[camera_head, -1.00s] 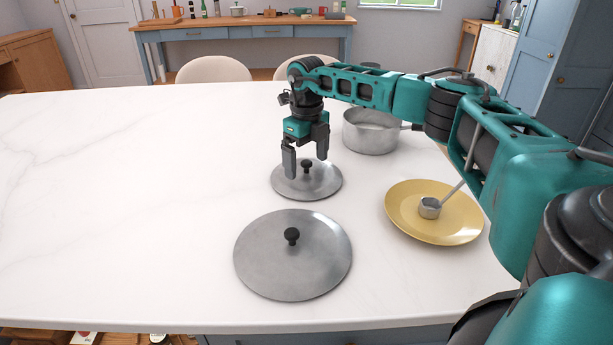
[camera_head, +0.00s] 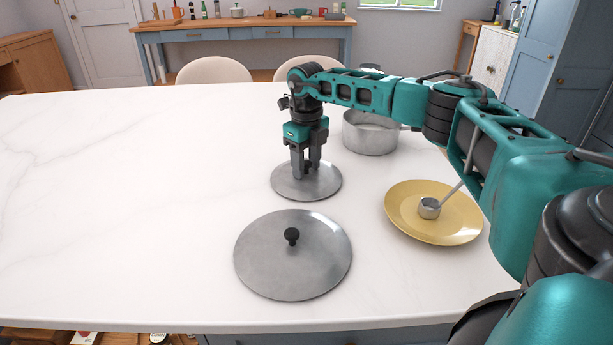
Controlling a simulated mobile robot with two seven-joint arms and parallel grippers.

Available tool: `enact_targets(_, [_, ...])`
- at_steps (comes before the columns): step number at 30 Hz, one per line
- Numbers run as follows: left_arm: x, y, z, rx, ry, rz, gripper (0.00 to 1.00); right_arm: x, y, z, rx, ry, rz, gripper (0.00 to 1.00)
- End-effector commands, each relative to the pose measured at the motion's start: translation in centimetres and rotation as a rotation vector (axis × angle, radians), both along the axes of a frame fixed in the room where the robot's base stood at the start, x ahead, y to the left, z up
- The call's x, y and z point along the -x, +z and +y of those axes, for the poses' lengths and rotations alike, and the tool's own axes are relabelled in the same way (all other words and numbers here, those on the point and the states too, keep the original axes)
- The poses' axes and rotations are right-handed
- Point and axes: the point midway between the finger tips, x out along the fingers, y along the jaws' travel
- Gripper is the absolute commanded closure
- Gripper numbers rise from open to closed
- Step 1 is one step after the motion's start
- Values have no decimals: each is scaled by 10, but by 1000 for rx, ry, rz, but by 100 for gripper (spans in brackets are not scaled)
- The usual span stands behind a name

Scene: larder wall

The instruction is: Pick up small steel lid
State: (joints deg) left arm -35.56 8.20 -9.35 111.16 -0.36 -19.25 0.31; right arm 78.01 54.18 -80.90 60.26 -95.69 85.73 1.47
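The small steel lid (camera_head: 307,190) lies flat on the white worktop, behind the larger lid. My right gripper (camera_head: 306,171) points straight down over its middle. The fingers are close together around the place of the lid's black knob, which they now hide. The gripper looks shut on that knob, and the lid still rests on the worktop. My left gripper is not in view.
A larger steel lid (camera_head: 290,262) with a black knob lies in front. A yellow plate (camera_head: 455,232) holding a small metal ladle (camera_head: 430,207) is to the right. A steel pot (camera_head: 370,138) stands behind. The worktop's left side (camera_head: 120,200) is clear.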

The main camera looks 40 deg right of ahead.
Motion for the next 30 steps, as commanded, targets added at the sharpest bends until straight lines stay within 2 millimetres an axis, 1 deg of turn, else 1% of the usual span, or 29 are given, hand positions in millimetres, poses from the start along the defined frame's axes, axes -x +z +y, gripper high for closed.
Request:
enact_targets(1, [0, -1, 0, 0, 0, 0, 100, 2, -5, 0, 3, 1, 9, 64])
enact_targets(2, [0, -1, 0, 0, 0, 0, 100, 2, -5, 0, 3, 1, 10, 67])
enact_targets(12, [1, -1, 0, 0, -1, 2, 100, 3, -7, 0, 4, 1, 13, 100])
enact_targets(23, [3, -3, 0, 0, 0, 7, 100, 3, -5, 0, 4, 2, 14, 100])
enact_targets(26, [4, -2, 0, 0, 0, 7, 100, 3, 0, 0, 4, 2, 14, 100])
enact_targets(29, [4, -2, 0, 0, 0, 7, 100, 2, 12, 0, 3, 1, 11, 100])
enact_targets(30, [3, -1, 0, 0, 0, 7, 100, 2, 20, 0, 3, 1, 8, 100])
